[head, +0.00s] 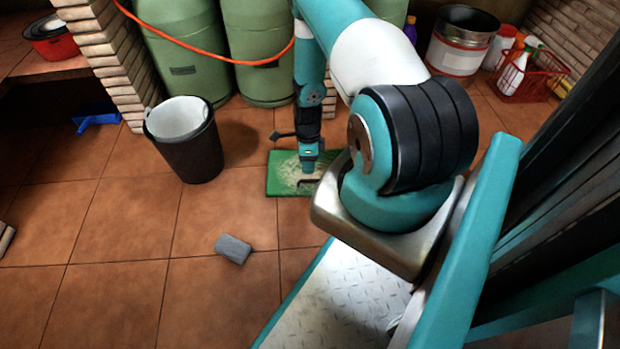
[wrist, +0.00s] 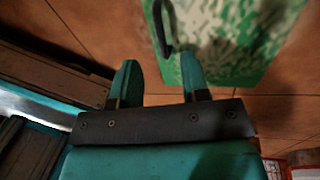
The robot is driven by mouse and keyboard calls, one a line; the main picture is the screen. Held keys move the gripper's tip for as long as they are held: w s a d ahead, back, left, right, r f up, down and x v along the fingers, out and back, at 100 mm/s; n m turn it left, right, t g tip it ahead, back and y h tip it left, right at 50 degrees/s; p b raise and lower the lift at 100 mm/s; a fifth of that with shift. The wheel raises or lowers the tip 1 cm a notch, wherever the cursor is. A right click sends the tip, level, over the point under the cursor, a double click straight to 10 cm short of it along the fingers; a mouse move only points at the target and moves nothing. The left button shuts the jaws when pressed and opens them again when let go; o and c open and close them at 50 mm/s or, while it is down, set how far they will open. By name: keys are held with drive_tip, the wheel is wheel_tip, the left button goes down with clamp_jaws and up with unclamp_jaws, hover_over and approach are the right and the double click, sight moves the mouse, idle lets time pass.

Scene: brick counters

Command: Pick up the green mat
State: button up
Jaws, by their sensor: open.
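The green mat (head: 282,181) lies flat on the tiled floor in the head view, with a pale worn patch in its middle. My arm reaches down over it and hides part of it. In the wrist view the mat (wrist: 262,62) is at the top right, with a dark, curved handle-like piece near its left edge. My gripper (wrist: 157,80) is open and empty. Its right finger overlaps the mat's lower left in that view, and its left finger is over bare tile. In the head view my gripper (head: 307,168) is low above the mat; I cannot tell whether it touches.
A black bin (head: 190,155) with a white liner stands left of the mat. A grey block (head: 233,249) lies on the floor in front. Green gas cylinders (head: 262,85) stand behind, with a red basket (head: 530,85) at the back right.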

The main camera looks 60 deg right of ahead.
sight(310, 180)
drive_tip(key=f+b, duration=0.1)
drive_tip(key=f, duration=0.1)
drive_tip(key=f+b, duration=0.2)
drive_tip(key=f, duration=0.1)
drive_tip(key=s+a+f+b, duration=0.1)
drive_tip(key=f+b, duration=0.1)
drive_tip(key=f, duration=0.1)
drive_tip(key=shift+s, duration=0.1)
drive_tip(key=shift+r, duration=0.1)
clamp_jaws()
